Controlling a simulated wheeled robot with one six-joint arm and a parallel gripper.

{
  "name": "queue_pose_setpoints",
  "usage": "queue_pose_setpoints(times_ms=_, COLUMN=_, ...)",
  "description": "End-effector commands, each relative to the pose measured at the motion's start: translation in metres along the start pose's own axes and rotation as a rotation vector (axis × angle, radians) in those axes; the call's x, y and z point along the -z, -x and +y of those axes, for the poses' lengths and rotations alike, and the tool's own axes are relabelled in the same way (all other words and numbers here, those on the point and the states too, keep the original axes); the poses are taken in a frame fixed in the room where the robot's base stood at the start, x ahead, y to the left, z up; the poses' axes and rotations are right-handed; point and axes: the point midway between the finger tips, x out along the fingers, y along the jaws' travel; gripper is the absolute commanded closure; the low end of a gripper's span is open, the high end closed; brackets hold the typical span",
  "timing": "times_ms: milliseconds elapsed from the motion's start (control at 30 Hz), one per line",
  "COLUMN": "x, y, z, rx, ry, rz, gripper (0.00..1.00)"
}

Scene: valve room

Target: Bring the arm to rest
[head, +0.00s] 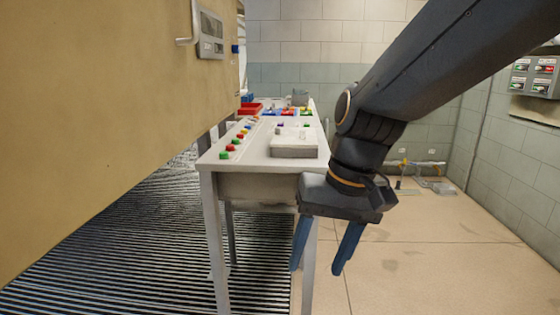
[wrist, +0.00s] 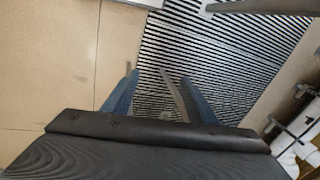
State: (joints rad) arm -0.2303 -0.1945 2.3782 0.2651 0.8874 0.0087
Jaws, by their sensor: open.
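My gripper (head: 322,270) hangs from my dark arm in the right half of the head view, with its two blue fingers pointing down and spread apart. Nothing is between the fingers. It is in front of the near right end of a grey table (head: 262,187), with the fingers below the level of the tabletop. In the wrist view my gripper (wrist: 153,98) also shows apart fingers, over the tan floor and the striped floor grating. Whether the gripper touches the table cannot be told.
The table holds a row of coloured buttons (head: 231,147), a pale box (head: 294,142) and a red tray (head: 250,109). A large tan panel (head: 90,120) stands close at left. A switch box (head: 535,76) hangs on the right wall. Tan floor (head: 440,240) is open at right.

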Motion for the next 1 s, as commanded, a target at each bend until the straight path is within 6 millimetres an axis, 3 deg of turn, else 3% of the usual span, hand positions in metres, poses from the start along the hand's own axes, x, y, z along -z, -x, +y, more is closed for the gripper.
queue_pose_setpoints(times_ms=33, x=-0.015, y=-0.010, z=0.011, rx=-0.033, ry=0.025, rz=-0.013, gripper=0.47)
queue_pose_setpoints(times_ms=267, x=-0.071, y=-0.044, z=0.056, rx=-0.162, ry=0.148, rz=-0.063, gripper=0.47)
queue_pose_setpoints(times_ms=667, x=-0.064, y=-0.001, z=0.076, rx=-0.182, ry=0.056, rz=-0.055, gripper=0.47)
queue_pose_setpoints(times_ms=1000, x=-0.066, y=0.041, z=0.106, rx=-0.207, ry=-0.041, rz=-0.047, gripper=0.47)
